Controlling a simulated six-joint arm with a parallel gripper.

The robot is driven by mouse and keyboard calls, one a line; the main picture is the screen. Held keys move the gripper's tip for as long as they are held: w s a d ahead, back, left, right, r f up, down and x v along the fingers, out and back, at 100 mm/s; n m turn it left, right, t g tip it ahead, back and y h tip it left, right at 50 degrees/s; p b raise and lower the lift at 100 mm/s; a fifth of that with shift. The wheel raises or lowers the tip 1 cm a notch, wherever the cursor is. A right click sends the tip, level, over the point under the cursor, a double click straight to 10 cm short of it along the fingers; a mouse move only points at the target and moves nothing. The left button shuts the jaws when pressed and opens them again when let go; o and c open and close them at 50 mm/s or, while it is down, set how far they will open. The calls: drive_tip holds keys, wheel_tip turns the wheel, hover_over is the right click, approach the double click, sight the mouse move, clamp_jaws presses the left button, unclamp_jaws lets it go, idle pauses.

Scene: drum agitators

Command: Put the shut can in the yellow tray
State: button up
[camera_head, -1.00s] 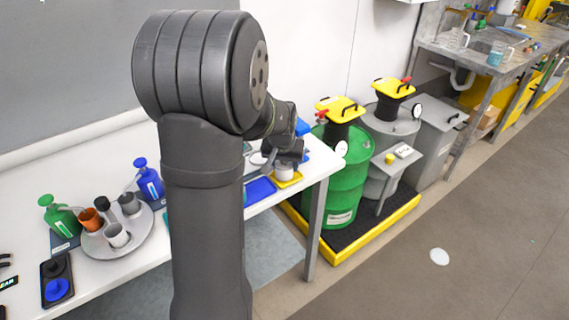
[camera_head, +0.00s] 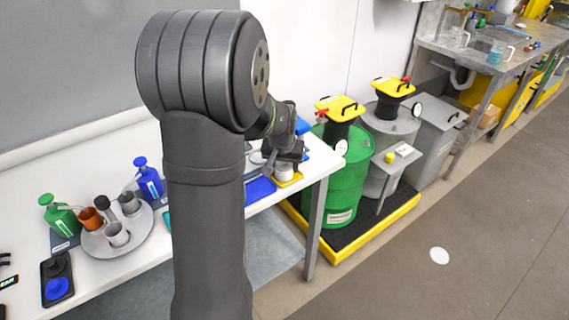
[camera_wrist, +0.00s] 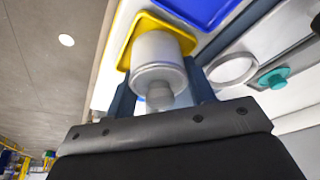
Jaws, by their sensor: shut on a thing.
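The can (camera_wrist: 158,58) is a pale, shut cylinder with a grey knob on its lid. It stands between the dark blue fingers of my gripper (camera_wrist: 162,92), which is shut on it. The yellow tray (camera_wrist: 125,28) shows around the far end of the can, so the can is over or in it. I cannot tell if its base touches the tray floor. In the head view the can (camera_head: 284,172) shows white below my gripper (camera_head: 286,160), with the yellow tray (camera_head: 291,181) under it near the table's right end.
A blue tray (camera_wrist: 205,10) lies right beside the yellow one. A white round dish (camera_wrist: 232,69) and a teal-knobbed piece (camera_wrist: 272,78) are nearby. A green drum (camera_head: 345,180) stands just past the table's right edge. Bottles and a round plate (camera_head: 100,243) with cups are at left.

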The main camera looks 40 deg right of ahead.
idle(0.3)
drive_tip(key=o, duration=1)
drive_tip(key=shift+o, duration=0.2)
drive_tip(key=o, duration=0.3)
drive_tip(key=shift+r, duration=3.75)
drive_tip(key=shift+f, duration=3.2)
